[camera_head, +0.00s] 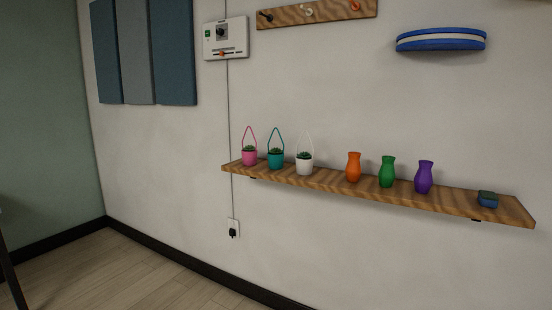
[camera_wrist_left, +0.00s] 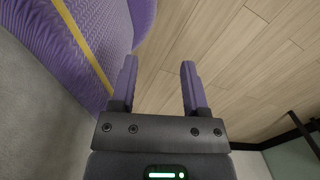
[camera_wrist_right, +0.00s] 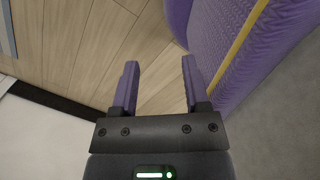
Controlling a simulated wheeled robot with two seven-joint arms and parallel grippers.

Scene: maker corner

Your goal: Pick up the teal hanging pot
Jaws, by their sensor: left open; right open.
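The teal hanging pot (camera_head: 276,160) stands upright on a wooden wall shelf (camera_head: 330,183) in the head view. It has a thin teal loop handle rising to a point and a small green plant inside. A pink hanging pot (camera_head: 250,158) stands to its left and a white hanging pot (camera_head: 305,164) to its right. My left gripper (camera_wrist_left: 158,82) is open and empty over the floor in the left wrist view. My right gripper (camera_wrist_right: 159,82) is open and empty over the floor in the right wrist view. Neither gripper shows in the head view.
An orange vase (camera_head: 353,168), a green vase (camera_head: 387,172), a purple vase (camera_head: 424,178) and a small blue pot (camera_head: 487,200) stand farther right on the shelf. A peg rail (camera_head: 330,13) and a blue-and-white object (camera_head: 441,39) are on the wall above. The floor (camera_head: 120,272) at left is clear.

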